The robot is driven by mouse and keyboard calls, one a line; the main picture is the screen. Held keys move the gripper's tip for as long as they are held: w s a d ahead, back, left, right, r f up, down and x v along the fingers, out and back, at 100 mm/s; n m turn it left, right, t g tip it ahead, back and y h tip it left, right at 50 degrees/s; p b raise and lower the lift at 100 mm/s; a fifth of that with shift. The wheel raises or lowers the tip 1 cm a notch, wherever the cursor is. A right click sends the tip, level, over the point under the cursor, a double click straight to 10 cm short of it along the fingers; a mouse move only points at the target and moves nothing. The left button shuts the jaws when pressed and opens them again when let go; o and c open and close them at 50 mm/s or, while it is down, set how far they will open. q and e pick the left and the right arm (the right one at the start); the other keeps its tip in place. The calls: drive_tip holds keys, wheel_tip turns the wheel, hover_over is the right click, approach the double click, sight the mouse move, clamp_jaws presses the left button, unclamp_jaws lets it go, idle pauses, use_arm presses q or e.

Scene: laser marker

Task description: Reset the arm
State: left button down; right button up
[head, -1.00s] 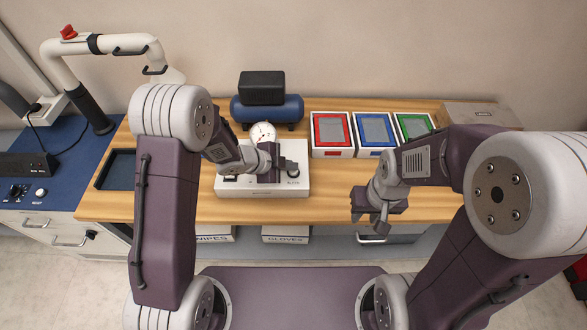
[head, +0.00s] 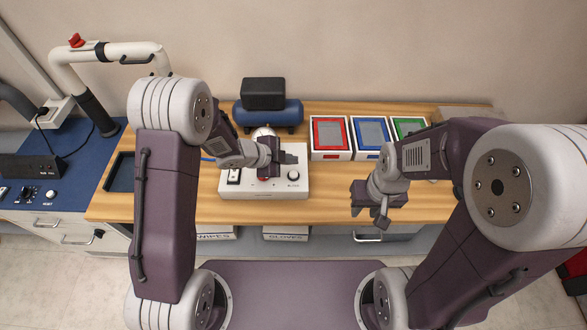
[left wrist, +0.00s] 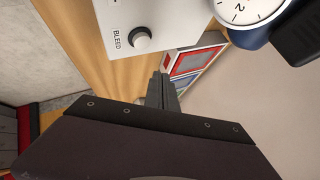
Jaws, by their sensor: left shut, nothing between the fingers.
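My left gripper (head: 289,158) is over the white control box (head: 263,190) on the wooden bench. Its fingers are shut with nothing between them and also show in the left wrist view (left wrist: 162,90). The box has a dark knob, marked BLEED in the left wrist view (left wrist: 140,39), and a switch at its left end. The gripper hides part of the box top and most of the dial gauge (left wrist: 243,8) behind it. My right gripper (head: 382,218) hangs near the bench's front edge, with nothing seen in it; its finger gap is unclear.
A blue tank with a black block (head: 263,95) stands behind the box. Red (head: 329,135), blue (head: 371,135) and green (head: 408,127) framed trays stand to the right. A dark blue tray (head: 122,172) is at the left end. Bare wood lies between box and right gripper.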

use_arm(q)
drive_tip(key=shift+r, duration=0.6)
drive_tip(key=shift+f, duration=0.1)
use_arm(e)
drive_tip(key=shift+r, duration=0.45)
